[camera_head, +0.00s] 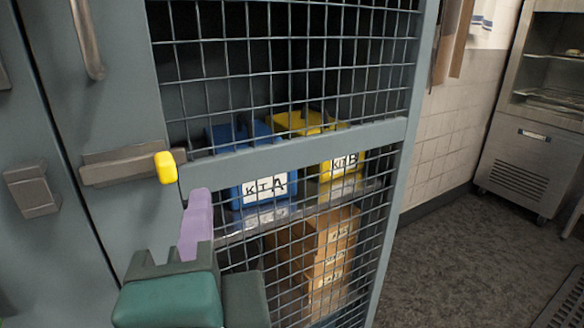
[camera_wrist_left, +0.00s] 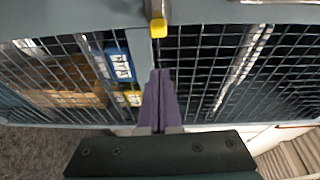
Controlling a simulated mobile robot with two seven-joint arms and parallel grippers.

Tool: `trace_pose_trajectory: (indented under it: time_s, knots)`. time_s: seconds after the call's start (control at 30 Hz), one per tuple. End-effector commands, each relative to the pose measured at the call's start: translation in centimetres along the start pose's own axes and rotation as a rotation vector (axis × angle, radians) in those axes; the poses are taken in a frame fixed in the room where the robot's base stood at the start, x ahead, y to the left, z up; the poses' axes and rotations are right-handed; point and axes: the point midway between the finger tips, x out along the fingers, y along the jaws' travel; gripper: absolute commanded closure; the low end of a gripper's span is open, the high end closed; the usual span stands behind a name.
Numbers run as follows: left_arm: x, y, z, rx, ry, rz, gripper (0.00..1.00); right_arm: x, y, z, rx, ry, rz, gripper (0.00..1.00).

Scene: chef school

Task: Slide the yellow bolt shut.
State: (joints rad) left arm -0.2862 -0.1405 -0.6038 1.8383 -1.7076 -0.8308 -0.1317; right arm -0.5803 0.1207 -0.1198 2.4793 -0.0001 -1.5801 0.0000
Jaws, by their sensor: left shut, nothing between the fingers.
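The bolt's yellow knob (camera_head: 165,167) sticks out at the right end of a grey metal bolt housing (camera_head: 122,164) on the cage door. In the left wrist view the yellow knob (camera_wrist_left: 158,27) is just beyond my fingertips. A grey catch block (camera_head: 33,190) sits across the door seam to the left, apart from the housing. My left gripper (camera_head: 199,197) has purple fingers and is shut and empty. My right gripper is out of view.
The mesh door's crossbar (camera_head: 300,145) runs right of the knob. Behind the mesh are a blue bin (camera_head: 236,135), a yellow bin (camera_head: 290,122) and a cardboard box (camera_head: 325,245). A long handle (camera_head: 87,40) hangs above the bolt. Open floor (camera_head: 450,240) lies right.

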Motion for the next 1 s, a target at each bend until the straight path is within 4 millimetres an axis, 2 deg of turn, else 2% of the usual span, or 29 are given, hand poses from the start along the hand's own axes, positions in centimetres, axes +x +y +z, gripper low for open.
trace_pose_trajectory:
  time_s: [0.03,0.1,0.57,0.77,1.0]
  knots:
    - [0.0,0.9,-0.5,0.014,0.013,-0.013,1.0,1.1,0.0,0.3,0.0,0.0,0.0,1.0]
    - [-0.1,0.9,-0.9,0.029,0.025,-0.026,1.0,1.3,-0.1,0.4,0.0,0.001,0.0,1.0]
    - [0.1,0.6,-1.1,0.038,0.032,-0.035,1.0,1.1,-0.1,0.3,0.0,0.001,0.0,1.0]
    - [2.7,0.3,-1.2,0.037,0.03,-0.037,1.0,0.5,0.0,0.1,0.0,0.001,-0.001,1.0]
    - [7.5,0.2,-1.4,0.037,0.031,-0.036,1.0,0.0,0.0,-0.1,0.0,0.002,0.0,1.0]
